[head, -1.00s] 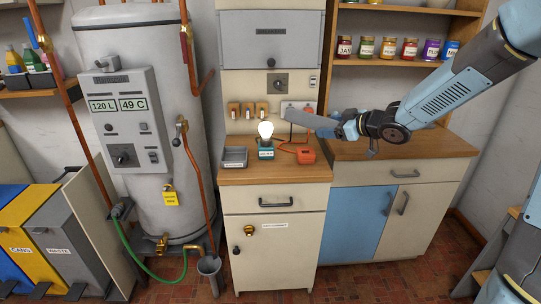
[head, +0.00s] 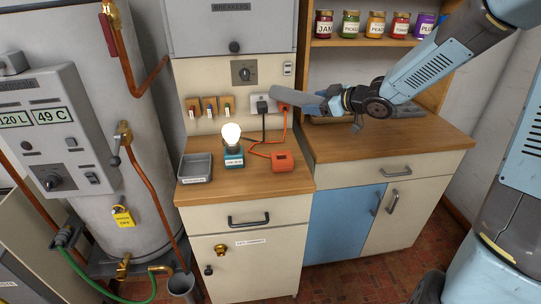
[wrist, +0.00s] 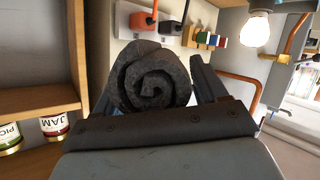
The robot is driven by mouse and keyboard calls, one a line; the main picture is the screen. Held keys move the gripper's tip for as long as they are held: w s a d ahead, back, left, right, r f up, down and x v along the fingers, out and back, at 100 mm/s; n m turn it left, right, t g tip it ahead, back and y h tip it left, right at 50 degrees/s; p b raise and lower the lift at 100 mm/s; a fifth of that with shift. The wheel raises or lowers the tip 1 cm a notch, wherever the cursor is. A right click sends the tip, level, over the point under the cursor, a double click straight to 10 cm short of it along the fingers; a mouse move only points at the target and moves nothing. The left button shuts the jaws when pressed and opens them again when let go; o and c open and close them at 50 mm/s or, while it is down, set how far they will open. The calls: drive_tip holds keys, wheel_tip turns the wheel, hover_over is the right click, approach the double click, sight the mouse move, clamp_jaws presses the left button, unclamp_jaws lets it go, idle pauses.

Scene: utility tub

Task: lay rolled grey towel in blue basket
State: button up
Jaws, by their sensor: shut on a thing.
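The rolled grey towel (wrist: 150,82) shows its spiral end between the two fingers of my gripper in the wrist view. In the head view the towel (head: 303,103) is a long grey shape pointing left, held in the air in front of the wall sockets and above the worktop. My gripper (head: 334,100) is shut on it, at the end of my arm coming from the right. No blue basket is in view.
A shelf of jars (head: 350,24) is behind my arm. A boiler (head: 95,120) stands left.

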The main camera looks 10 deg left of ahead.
wheel_tip(320, 180, down, 12)
drive_tip(key=a, duration=0.1)
drive_tip(key=shift+s+a, duration=0.3)
drive_tip(key=shift+a, duration=0.05)
drive_tip(key=shift+f, duration=2.5)
drive_tip(key=o, duration=1)
drive_tip(key=shift+d, duration=0.1)
drive_tip(key=v, duration=1.2)
